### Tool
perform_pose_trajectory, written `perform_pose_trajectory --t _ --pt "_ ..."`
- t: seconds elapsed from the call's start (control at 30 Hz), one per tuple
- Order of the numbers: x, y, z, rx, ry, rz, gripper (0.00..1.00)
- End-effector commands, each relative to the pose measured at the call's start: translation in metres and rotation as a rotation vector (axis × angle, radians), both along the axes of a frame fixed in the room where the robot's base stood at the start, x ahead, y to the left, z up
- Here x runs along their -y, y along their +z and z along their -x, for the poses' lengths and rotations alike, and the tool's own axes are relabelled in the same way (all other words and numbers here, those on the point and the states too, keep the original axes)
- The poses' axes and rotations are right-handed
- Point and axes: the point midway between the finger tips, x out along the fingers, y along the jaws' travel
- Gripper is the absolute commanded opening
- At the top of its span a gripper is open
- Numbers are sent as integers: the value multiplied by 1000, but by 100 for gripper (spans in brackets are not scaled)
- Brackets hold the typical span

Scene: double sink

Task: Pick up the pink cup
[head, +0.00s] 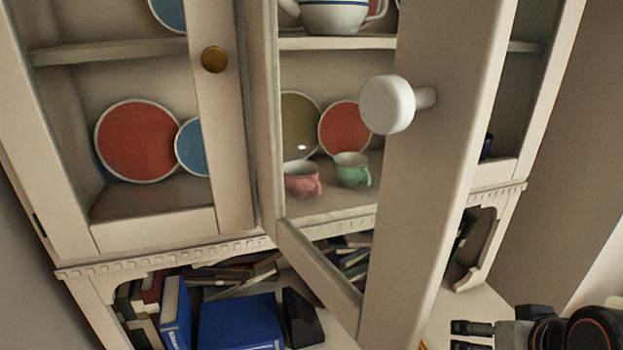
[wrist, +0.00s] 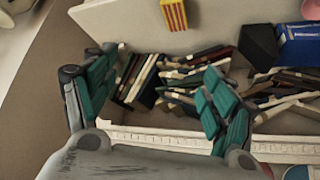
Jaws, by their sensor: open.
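The pink cup (head: 302,180) stands upright on the lower shelf of the cabinet in the head view, beside a green cup (head: 351,170) on its right. I see it through the frame of a cabinet door (head: 430,165) that is swung open towards me. My gripper (head: 465,336) is at the lower right of the head view, outside the cabinet and well below and right of the pink cup. In the wrist view my gripper (wrist: 155,98) has its fingers spread apart, with nothing held between them. I cannot make out the pink cup in the wrist view.
The open door, with a white knob (head: 388,104), stands between the cups and my gripper in the head view. Plates (head: 343,128) lean behind the cups. A teapot (head: 335,15) sits on the shelf above. Books (head: 240,322) fill the space below the cabinet.

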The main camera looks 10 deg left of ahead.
Motion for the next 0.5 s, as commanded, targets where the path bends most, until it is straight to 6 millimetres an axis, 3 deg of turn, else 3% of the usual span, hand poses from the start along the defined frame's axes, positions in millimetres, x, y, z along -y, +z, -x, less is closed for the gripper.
perform_pose_trajectory --t 0.27,0.5 --pt "-30 12 -22 6 121 -58 77" --pt "-74 30 -52 41 299 -143 77"
